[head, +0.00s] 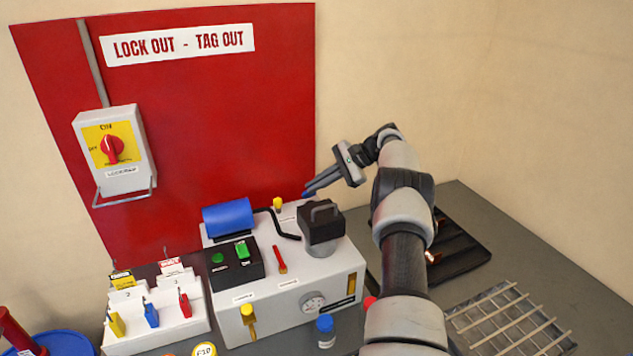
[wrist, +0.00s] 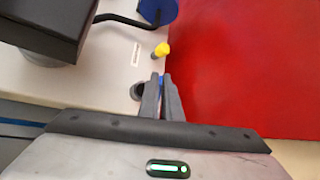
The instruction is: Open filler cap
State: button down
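My gripper (head: 308,192) is raised above the back right of the grey bender housing (head: 345,272), beside the red board. In the wrist view my gripper's fingers (wrist: 162,80) are close together, with a small blue piece (wrist: 161,80) between their tips. This piece looks like the filler cap; most of it is hidden by the fingers. A round dark opening (wrist: 138,90) with a grey rim shows in the housing top just left of the fingertips. A yellow knob (wrist: 161,49) stands beyond it near a small label; it also shows in the head view (head: 278,203).
A dark block with a handle (head: 321,222) stands on the housing close to my gripper. A blue cylinder (head: 228,217) and black cable lie left of it. The red board (head: 200,120) rises behind. A blue-capped bottle (head: 326,331) stands in front.

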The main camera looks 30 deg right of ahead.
dwell(0.5)
jog(key=c, duration=2.3)
grip_release()
jog(key=shift+o, duration=0.2)
jog(key=shift+r, duration=0.2)
notch_tip(320, 180, up, 10)
jog(key=p, duration=0.1)
jog(key=shift+f, duration=0.15)
